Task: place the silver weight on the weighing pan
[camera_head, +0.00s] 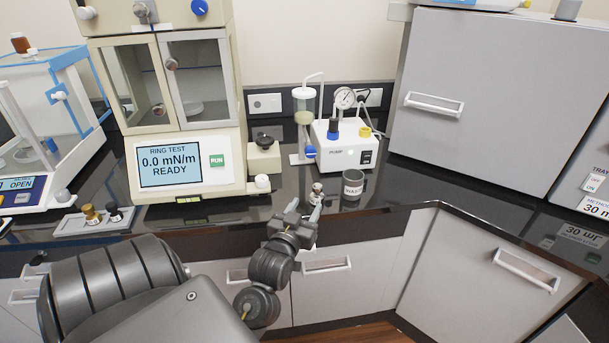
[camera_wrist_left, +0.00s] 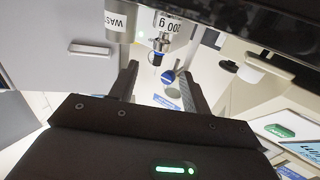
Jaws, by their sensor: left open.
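The silver weight (camera_head: 316,194) stands on the dark counter near its front edge, beside a grey waste cup. In the left wrist view the weight (camera_wrist_left: 166,28) carries a "200 g" label and appears inverted, ahead of the fingers. My left gripper (camera_head: 302,209) is open and empty, just in front of the weight; its fingers (camera_wrist_left: 158,78) are apart with nothing between their tips. The balance (camera_head: 48,150) with clear walls and blue trim is at the far left, its display reading OPEN. I cannot clearly make out its weighing pan. My right gripper is not in view.
The waste cup (camera_head: 353,184) is close to the weight's right. Behind are a white pump (camera_head: 343,150) and the ring tester (camera_head: 175,160). A holder with small brass and black pieces (camera_head: 92,217) lies left. A large grey cabinet (camera_head: 490,105) fills the right.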

